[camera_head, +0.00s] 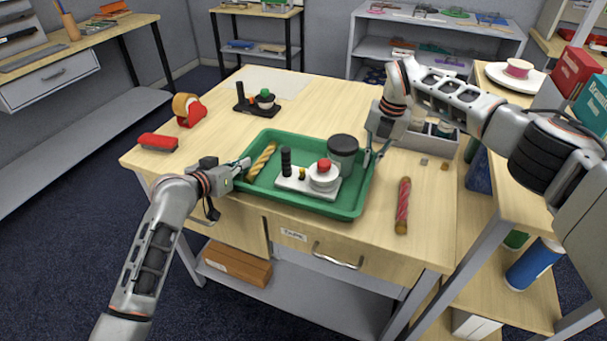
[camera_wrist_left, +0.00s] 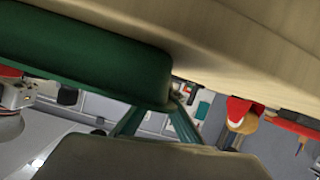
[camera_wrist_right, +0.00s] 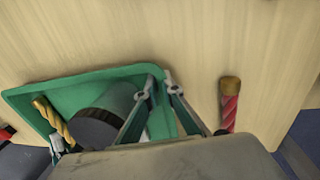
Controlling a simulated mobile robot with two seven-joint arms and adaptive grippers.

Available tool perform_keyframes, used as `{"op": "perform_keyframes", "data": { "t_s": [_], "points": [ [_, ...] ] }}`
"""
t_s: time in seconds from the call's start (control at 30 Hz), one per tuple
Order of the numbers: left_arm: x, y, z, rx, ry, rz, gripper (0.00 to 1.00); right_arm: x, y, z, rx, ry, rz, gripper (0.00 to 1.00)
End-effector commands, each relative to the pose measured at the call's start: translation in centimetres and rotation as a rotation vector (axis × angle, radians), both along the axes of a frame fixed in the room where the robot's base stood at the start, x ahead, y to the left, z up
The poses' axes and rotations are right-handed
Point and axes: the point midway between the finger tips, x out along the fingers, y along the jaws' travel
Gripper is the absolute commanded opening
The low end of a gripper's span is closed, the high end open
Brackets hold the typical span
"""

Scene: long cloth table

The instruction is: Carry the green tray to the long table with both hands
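The green tray (camera_head: 345,208) is level at the front of a wooden desk; I cannot tell whether it touches the top. It holds a striped twisted stick (camera_head: 262,160), a grey jar with a dark lid (camera_head: 342,152), and a white block (camera_head: 296,183) with black, yellow and red-topped pieces. My left gripper (camera_head: 245,164) is closed at the tray's left rim; its fingers converge on the rim in the left wrist view (camera_wrist_left: 172,98). My right gripper (camera_head: 371,157) pinches the right rim, one finger each side in the right wrist view (camera_wrist_right: 160,75). No cloth-covered long table is identifiable.
A red patterned roll (camera_head: 403,207) lies right of the tray. A tape dispenser (camera_head: 188,108), red stapler (camera_head: 158,141) and black stand (camera_head: 256,104) are behind and left. A grey compartment box (camera_head: 432,139) is behind right. A side shelf (camera_head: 500,215) adjoins at right.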

Motion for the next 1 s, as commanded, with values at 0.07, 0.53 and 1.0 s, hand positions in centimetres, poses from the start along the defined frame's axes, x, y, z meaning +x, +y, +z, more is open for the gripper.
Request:
{"op": "perform_keyframes", "data": {
  "t_s": [0.07,0.53,1.0],
  "points": [
    [0.0,0.0,0.0,0.0,0.0,0.0,0.0,0.0,0.0,0.0,0.0,0.0,0.0,0.0],
    [0.0,0.0,0.5,-0.001,-0.004,0.001,0.0,0.1,0.0,0.5,0.001,-0.003,0.0,0.0],
    [0.1,0.0,4.2,-0.001,-0.007,0.0,0.0,0.1,0.0,4.2,0.001,-0.007,-0.001,0.0]
  ]
}}
